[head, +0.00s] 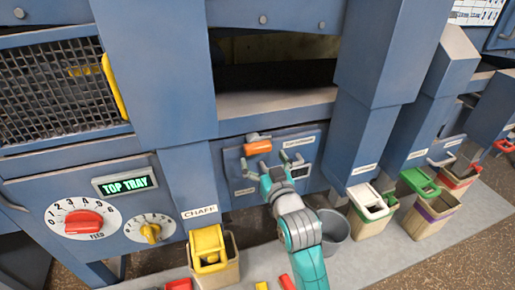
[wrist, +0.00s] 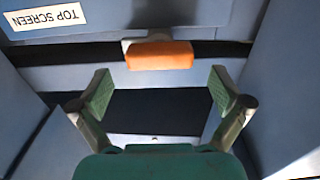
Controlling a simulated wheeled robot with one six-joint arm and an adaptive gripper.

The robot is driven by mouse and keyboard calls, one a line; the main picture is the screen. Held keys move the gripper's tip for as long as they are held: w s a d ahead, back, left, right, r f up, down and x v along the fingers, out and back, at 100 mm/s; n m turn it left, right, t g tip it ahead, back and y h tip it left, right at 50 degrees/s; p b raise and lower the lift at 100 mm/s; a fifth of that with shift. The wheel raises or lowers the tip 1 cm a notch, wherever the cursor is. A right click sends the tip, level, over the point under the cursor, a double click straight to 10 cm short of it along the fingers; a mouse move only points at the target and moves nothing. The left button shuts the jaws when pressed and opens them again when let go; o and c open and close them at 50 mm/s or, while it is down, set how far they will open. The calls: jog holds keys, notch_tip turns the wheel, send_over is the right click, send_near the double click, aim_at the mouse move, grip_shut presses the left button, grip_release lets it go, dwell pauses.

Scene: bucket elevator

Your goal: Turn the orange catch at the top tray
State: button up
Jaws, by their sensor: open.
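The orange catch (head: 257,147) is a short orange block on a grey mount, set on a blue panel below the dark opening in the head view. In the wrist view the orange catch (wrist: 160,55) lies level across the picture, just past the fingertips and midway between them. My gripper (head: 268,164) is close in front of the panel, just below the catch. In the wrist view my gripper (wrist: 161,92) has its green pads wide apart with nothing between them. I see no contact with the catch.
An upside-down TOP SCREEN label (wrist: 46,17) is near the catch. The TOP TRAY display (head: 126,184), red feed dial (head: 84,223) and yellow knob (head: 150,232) are on the left. A yellow-lidded chaff bin (head: 210,250), grey bucket (head: 334,226) and white-lidded bin (head: 370,203) stand below.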

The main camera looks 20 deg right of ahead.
aim_at(259, 151)
jog(key=shift+w, duration=2.5)
jog(key=c, duration=1)
